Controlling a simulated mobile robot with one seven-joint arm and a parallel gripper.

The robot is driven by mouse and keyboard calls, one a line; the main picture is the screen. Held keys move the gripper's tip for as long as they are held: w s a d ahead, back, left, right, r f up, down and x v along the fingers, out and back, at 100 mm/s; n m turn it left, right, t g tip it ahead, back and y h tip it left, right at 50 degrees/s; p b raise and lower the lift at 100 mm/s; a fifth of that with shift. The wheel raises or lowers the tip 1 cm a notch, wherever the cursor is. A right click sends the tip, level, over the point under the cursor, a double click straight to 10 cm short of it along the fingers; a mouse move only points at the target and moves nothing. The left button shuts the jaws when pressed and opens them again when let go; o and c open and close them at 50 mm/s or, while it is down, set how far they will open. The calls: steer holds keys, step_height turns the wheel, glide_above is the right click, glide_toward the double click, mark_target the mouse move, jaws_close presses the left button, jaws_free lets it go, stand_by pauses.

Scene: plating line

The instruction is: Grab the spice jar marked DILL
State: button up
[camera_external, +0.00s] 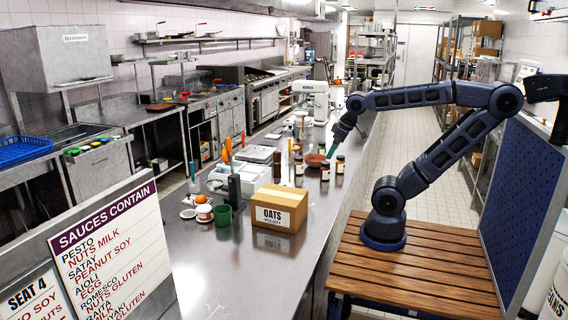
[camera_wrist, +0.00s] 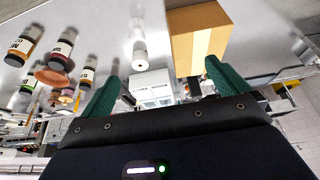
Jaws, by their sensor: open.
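A group of spice jars with dark contents and white labels stands on the steel counter in the external view, including a left jar (camera_external: 299,172), a middle jar (camera_external: 325,172) and a right jar (camera_external: 340,165). In the wrist view, several jars hang at the upper left, among them jars (camera_wrist: 25,43), (camera_wrist: 62,49) and (camera_wrist: 88,74). Their labels are too small or blurred for me to pick out DILL. My gripper (camera_external: 335,146) has green fingers above the counter, close to the jars. In the wrist view my gripper (camera_wrist: 162,62) is open, with no jar between its fingers.
A cardboard box marked OATS (camera_external: 279,208) stands nearer on the counter (camera_external: 250,262); the box also shows in the wrist view (camera_wrist: 200,40). A terracotta bowl (camera_external: 315,159) sits among the jars.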

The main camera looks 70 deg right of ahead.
steer(key=c, duration=0.5)
